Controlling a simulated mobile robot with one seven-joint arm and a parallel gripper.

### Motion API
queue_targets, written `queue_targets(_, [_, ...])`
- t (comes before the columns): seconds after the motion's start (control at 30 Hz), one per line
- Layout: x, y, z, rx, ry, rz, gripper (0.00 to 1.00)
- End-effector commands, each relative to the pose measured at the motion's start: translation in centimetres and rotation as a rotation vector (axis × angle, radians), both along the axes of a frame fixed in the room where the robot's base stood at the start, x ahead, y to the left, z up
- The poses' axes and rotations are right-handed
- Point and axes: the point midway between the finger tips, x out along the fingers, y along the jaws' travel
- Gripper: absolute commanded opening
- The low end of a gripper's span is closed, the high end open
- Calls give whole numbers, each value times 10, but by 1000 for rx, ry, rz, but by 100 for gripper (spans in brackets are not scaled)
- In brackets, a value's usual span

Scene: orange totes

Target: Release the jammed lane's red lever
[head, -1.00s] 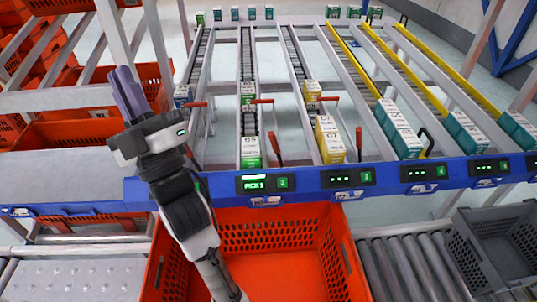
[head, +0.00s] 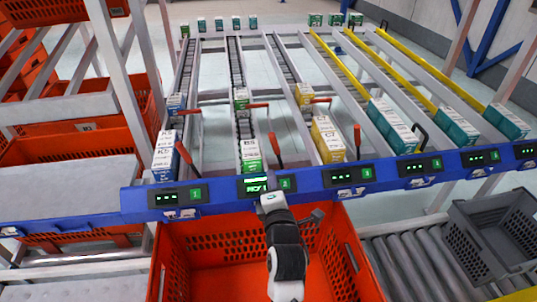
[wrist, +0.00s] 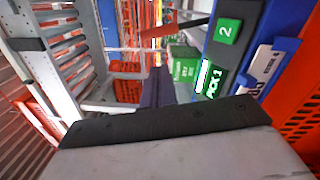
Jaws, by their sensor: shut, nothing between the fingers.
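Red levers stand beside the lanes in the head view: one by the left lane (head: 187,157), one by the lane with display 2 (head: 275,150), one by the yellow-box lane (head: 357,140). The display 2 lane holds a green-and-white front box (head: 250,155) and another green box (head: 240,97) behind, with a gap between. I cannot tell which lane is jammed. My gripper is at the blue rail by display 2; its dark fingers (wrist: 158,88) are shut and empty in the wrist view. A red lever bar (wrist: 160,31) shows beyond the fingertips; contact is not visible.
The blue rail (head: 225,202) with lit displays crosses before the lanes. An orange tote (head: 200,245) sits below my arm. A grey crate (head: 490,235) stands right on rollers. A blue-and-white box (head: 165,155) fills the left lane's front. Shelving with orange totes is at left.

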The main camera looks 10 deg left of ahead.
Motion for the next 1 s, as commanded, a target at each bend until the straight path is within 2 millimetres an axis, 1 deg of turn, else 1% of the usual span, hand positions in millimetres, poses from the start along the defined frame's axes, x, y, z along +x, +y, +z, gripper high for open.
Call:
queue_targets(0.3, [1,0,0,-2,0,0,0])
queue_targets(0.43, [8,3,2,-1,0,0,0])
queue_targets(0.57, [26,10,5,0,0,1,0])
queue_targets(0.8, [68,26,8,0,-1,1,0])
queue_targets(0.9, [80,31,7,0,0,1,0])
queue_targets(1.0, [89,34,7,0,-1,1,0])
